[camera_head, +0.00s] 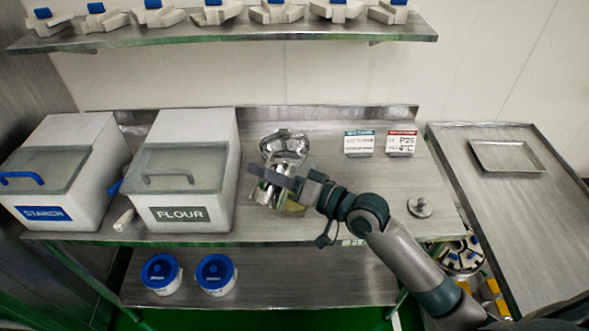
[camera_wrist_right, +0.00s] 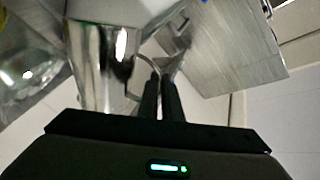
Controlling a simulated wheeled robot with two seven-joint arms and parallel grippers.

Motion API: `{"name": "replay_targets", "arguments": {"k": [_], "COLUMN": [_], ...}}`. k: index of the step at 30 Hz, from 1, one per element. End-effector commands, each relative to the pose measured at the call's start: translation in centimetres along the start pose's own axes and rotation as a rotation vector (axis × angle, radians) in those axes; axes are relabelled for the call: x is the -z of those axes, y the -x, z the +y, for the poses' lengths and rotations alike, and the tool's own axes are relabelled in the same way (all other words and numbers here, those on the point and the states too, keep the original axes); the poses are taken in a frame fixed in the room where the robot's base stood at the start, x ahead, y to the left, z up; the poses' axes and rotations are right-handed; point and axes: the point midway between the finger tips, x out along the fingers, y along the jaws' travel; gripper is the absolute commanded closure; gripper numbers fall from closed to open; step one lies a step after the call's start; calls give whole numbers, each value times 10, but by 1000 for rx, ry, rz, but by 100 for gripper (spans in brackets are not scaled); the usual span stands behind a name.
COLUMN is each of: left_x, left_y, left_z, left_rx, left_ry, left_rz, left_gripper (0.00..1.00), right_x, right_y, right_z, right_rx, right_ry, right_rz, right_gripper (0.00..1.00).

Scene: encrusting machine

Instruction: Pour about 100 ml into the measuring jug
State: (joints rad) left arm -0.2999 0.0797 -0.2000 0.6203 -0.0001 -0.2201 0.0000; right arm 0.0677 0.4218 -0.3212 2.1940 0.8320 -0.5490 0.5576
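My right gripper (camera_head: 285,182) reaches in from the right over the middle of the steel table. In the right wrist view its fingers (camera_wrist_right: 160,98) are closed together on the handle of a shiny metal pitcher (camera_wrist_right: 92,70). The pitcher (camera_head: 266,192) appears tilted in the head view, beside the flour bin. A clear, shiny vessel shows at the left of the wrist view (camera_wrist_right: 28,62); it may be the measuring jug, but I cannot tell. A small yellowish patch (camera_head: 295,208) shows below the gripper, partly hidden. No liquid stream or level is readable. My left gripper is out of view.
A shiny metal bowl (camera_head: 284,143) stands just behind the gripper. The flour bin (camera_head: 180,214) and starch bin (camera_head: 42,213) stand to the left. Two label cards (camera_head: 359,142) stand at the back. A metal knob-topped piece (camera_head: 420,207) lies at the right.

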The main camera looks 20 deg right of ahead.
Motion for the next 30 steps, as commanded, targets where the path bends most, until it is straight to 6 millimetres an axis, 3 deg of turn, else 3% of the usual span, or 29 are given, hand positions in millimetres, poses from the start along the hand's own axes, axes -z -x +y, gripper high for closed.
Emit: {"name": "replay_targets", "arguments": {"k": [20,30], "left_x": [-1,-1], "left_y": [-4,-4], "left_z": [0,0], "left_rx": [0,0], "left_ry": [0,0], "left_rz": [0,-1], "left_gripper": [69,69], "right_x": [-5,-20], "right_y": [0,0], "right_z": [2,-3], "right_rx": [0,-1], "right_ry": [36,221], "right_rz": [1,7], "right_gripper": [100,100]}}
